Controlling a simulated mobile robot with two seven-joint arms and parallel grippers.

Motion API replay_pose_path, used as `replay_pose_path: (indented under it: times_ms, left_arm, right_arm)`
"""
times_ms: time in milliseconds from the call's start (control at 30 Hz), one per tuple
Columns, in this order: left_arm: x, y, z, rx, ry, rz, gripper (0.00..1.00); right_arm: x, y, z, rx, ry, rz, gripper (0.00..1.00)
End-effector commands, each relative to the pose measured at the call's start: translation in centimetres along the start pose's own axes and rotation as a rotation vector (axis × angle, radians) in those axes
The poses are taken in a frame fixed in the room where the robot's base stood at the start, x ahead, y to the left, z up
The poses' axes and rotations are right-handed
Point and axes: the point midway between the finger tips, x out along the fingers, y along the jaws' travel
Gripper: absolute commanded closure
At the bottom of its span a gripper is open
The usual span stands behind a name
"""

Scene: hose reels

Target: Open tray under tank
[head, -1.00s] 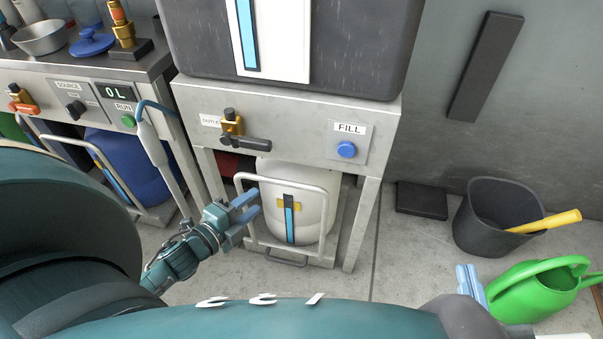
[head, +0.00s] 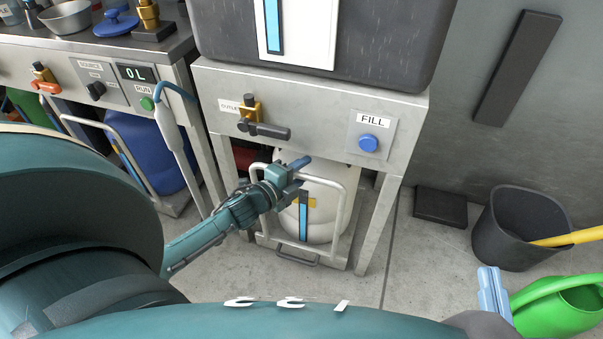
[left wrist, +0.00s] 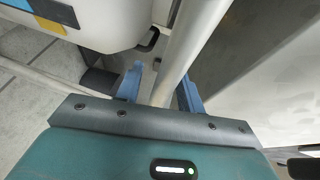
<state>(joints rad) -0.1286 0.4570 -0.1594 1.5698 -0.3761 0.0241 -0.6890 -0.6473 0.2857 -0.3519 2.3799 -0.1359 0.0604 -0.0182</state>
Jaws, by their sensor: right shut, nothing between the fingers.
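The tray (head: 330,262) sits on the floor under the dark grey tank (head: 370,30). It carries a white container (head: 327,215), a pale tube rail (head: 350,205) and a dark front handle (head: 297,257). My left gripper (head: 298,168) is at the rail's upper left part, in front of the container. In the left wrist view its blue fingers (left wrist: 158,92) stand open on either side of a pale tube (left wrist: 185,55), with a gap at the left finger. My right gripper (head: 491,292) is shut and empty at the lower right, away from the tray.
A metal stand (head: 300,105) with an outlet valve (head: 262,128) and blue fill button (head: 368,143) frames the tray. A dark bucket (head: 500,235), green watering can (head: 560,312) and black block (head: 440,206) stand right. Another bench (head: 85,60) is left. Floor before the tray is clear.

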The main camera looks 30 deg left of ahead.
Motion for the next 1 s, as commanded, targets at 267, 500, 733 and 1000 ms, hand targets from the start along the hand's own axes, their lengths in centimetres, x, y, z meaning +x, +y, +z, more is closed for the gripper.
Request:
replay_pose_path:
  times_ms: [267,500,733,1000]
  left_arm:
    - [0.21,-0.05,-0.01,0.000,0.001,0.000,0.62]
    - [0.19,-0.04,-0.01,0.000,0.001,0.000,0.80]
    - [0.18,-0.03,-0.01,0.000,0.001,0.000,0.99]
    - [0.17,-0.03,-0.02,0.000,0.001,0.000,1.00]
  right_arm:
    - [0.01,-0.03,-0.01,0.003,0.000,-0.001,1.00]
    - [0.02,-0.07,-0.04,0.003,0.001,-0.002,1.00]
    - [0.03,-0.09,-0.07,0.003,0.002,-0.002,1.00]
    - [0.04,-0.10,-0.08,0.003,0.003,-0.003,1.00]
